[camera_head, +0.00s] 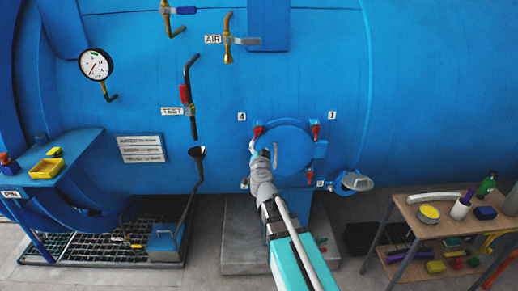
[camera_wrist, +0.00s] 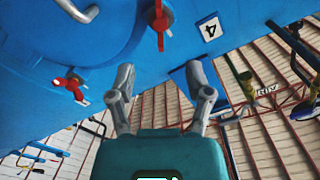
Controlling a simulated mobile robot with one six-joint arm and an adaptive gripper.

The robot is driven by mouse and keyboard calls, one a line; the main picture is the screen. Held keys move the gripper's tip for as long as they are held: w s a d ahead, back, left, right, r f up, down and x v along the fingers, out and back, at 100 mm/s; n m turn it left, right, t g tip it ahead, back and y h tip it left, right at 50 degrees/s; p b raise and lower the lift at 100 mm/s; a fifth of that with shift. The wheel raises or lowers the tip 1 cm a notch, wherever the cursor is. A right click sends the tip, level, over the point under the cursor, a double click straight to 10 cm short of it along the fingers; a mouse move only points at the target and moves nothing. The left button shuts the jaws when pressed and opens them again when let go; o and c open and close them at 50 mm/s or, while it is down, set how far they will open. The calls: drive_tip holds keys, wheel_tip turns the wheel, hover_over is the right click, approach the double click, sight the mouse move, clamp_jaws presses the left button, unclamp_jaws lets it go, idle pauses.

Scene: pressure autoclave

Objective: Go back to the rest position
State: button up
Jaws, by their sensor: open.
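My gripper (camera_wrist: 160,75) is open and empty, its two grey fingers apart in the wrist view. It is in front of the round blue hatch (camera_head: 295,148) on the autoclave (camera_head: 430,90). A red-handled clamp (camera_wrist: 160,22) and the label 4 (camera_wrist: 209,28) are beyond the fingers, with no visible contact. In the head view my arm reaches up to the hatch and hides its lower left part. The fingertips are hard to make out there. Another red clamp (camera_head: 316,130) is at the hatch's upper right, near the label 1 (camera_head: 332,115).
A bench (camera_head: 400,203) with bottles and small items stands at right. A blue shelf (camera_head: 75,150) with a yellow tray (camera_head: 46,168) is at left. The AIR valve (camera_head: 228,42), TEST pipe (camera_head: 187,95) and funnel (camera_head: 198,152) project near the hatch. Floor shows between platform and bench.

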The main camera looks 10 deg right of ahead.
drive_tip(key=shift+a, duration=0.1)
drive_tip(key=s+a+f+n+g+y, duration=0.8)
drive_tip(key=s+f+n+y, duration=0.1)
drive_tip(key=n, duration=0.1)
drive_tip(key=s+d+f+m+g+h, duration=0.1)
drive_tip(key=s+d+f+g+h, duration=0.2)
drive_tip(key=s, duration=0.5)
drive_tip(key=s+d+f+m+g+h, duration=0.1)
drive_tip(key=s+d+f+g+h, duration=0.2)
drive_tip(key=s+d+f+g, duration=0.3)
drive_tip(key=shift+s+d+f+g+h, duration=0.3)
drive_tip(key=shift+s+d+g+h, duration=0.1)
drive_tip(key=shift+s+d, duration=0.6)
